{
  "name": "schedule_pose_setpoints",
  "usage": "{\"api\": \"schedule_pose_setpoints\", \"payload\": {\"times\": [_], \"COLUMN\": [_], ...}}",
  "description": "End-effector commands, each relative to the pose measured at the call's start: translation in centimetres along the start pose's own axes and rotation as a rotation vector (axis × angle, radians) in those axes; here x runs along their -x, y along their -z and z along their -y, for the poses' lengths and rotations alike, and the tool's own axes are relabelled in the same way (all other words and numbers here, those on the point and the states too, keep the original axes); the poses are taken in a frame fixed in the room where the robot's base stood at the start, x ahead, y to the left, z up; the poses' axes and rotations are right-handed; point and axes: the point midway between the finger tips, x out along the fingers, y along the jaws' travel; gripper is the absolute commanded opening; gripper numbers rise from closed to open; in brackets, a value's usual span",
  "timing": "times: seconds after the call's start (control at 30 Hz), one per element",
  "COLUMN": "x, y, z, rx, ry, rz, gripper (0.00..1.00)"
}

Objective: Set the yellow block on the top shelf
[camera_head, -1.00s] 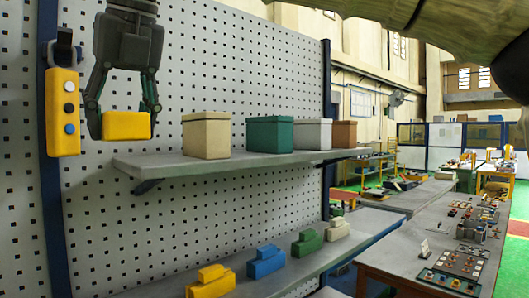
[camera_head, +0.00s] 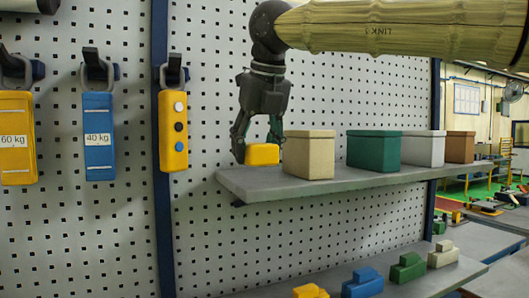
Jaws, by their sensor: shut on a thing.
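The yellow block (camera_head: 262,155) is at the left end of the top shelf (camera_head: 330,186), left of the beige box. My gripper (camera_head: 256,150) is above it, pointing down, shut on the block with a finger on each side. The block's underside looks at or very near the shelf surface; I cannot tell whether it touches. Part of the right finger is hidden behind the beige box's edge.
A beige box (camera_head: 308,155), a green box (camera_head: 374,151), a white box (camera_head: 423,149) and a brown box (camera_head: 460,147) stand along the top shelf. The lower shelf (camera_head: 440,279) holds several stepped blocks. A yellow control pendant (camera_head: 173,130) hangs at left.

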Motion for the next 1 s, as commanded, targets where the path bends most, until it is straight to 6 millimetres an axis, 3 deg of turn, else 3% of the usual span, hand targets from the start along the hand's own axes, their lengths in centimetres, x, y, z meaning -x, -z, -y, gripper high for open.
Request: {"api": "schedule_pose_setpoints", "payload": {"times": [0.1, 0.53, 1.0], "x": [-0.4, -1.7, -5.1], "y": [-1.5, -3.6, -2.0], "z": [1.4, 3.5, 3.3], "rx": [0.000, 0.000, 0.001], "ry": [-0.001, -0.001, 0.000], "rz": [0.000, 0.001, 0.002], "gripper": [0.24, 0.24, 0.24]}}
